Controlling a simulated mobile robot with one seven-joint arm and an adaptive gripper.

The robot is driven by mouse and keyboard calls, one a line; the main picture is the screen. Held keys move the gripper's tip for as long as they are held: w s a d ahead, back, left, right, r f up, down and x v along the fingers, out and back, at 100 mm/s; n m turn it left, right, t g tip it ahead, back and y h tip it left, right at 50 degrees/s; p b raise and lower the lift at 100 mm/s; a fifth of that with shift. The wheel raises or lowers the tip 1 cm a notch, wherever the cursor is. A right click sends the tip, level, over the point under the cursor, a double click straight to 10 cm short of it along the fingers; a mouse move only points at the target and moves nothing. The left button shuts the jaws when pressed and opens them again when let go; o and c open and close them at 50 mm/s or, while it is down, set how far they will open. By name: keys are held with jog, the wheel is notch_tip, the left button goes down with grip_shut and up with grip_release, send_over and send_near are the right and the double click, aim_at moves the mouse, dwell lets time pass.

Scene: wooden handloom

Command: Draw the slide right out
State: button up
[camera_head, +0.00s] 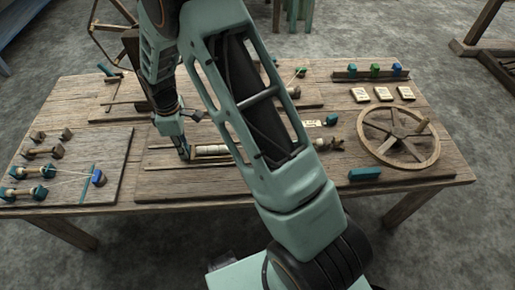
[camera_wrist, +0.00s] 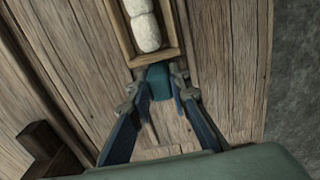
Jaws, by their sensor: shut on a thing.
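The slide is a narrow wooden tray, its end wall (camera_wrist: 154,61) showing in the wrist view, with pale rounded pieces (camera_wrist: 146,30) inside. A teal tab (camera_wrist: 159,85) sticks out from that end. My gripper (camera_wrist: 158,91) is shut on the tab, with one finger on each side of it. In the head view my gripper (camera_head: 187,156) is low over the middle board, at the left end of the pale pieces (camera_head: 211,150). My arm hides part of the board to the right, so the slide's far end cannot be seen.
A wooden wheel (camera_head: 398,137) lies at the table's right, with a teal block (camera_head: 365,174) in front of it. A board with teal-ended spools (camera_head: 27,171) and a blue block (camera_head: 99,178) is at the left. The board left of my gripper looks mostly clear.

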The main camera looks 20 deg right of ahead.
jog(key=w+a, duration=0.1)
jog(key=a, duration=0.4)
jog(key=w+a, duration=0.1)
jog(key=a, duration=0.1)
jog(key=shift+w+a, duration=0.3)
jog(key=o, duration=1)
jog(key=shift+r+p, duration=2.35)
jog(key=shift+r, duration=1.2)
jog(key=shift+s, duration=0.1)
